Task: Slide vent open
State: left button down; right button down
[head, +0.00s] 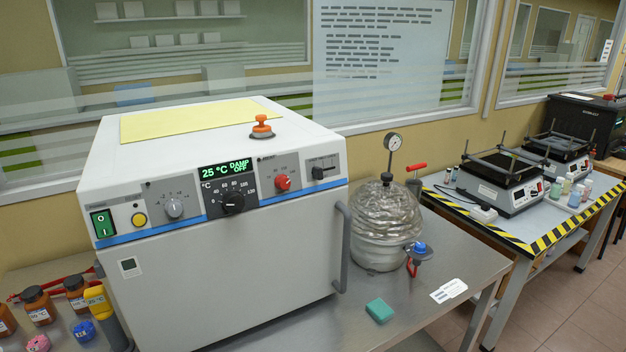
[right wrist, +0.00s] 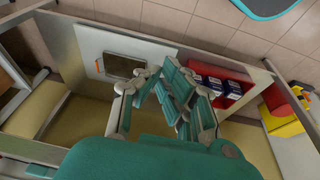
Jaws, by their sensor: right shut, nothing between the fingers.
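A white oven-like unit (head: 230,285) with a front control panel stands on the metal bench in the head view. At the right end of the panel is a small horizontal slide control (head: 318,173), the likely vent slider, with its black knob at the left part of its slot. Its label is too small to read surely. My right gripper (right wrist: 163,86) shows in the right wrist view with its teal fingers shut and empty. It is away from the unit, which I cannot identify in that view. My left gripper is not in view.
An orange-topped fitting (head: 262,127) stands on the unit's top, near a yellow sheet (head: 197,118). A grey handle (head: 343,248) sticks out at the front right. A foil-wrapped vessel (head: 380,222) with a gauge stands close right. A green block (head: 379,310) lies on the bench.

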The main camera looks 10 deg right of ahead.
jog(key=w+r+n+t+y, duration=0.1)
jog(key=w+r+n+t, duration=0.1)
jog(key=w+r, duration=0.5)
jog(key=n+t+y, duration=0.9)
jog(key=n, duration=1.1)
send_near(296, 174)
jog(key=p+x, duration=0.4)
jog(key=x, duration=0.1)
jog(key=shift+w+a+p, duration=0.1)
jog(key=shift+w+p, duration=0.05)
jog(key=shift+p, duration=0.25)
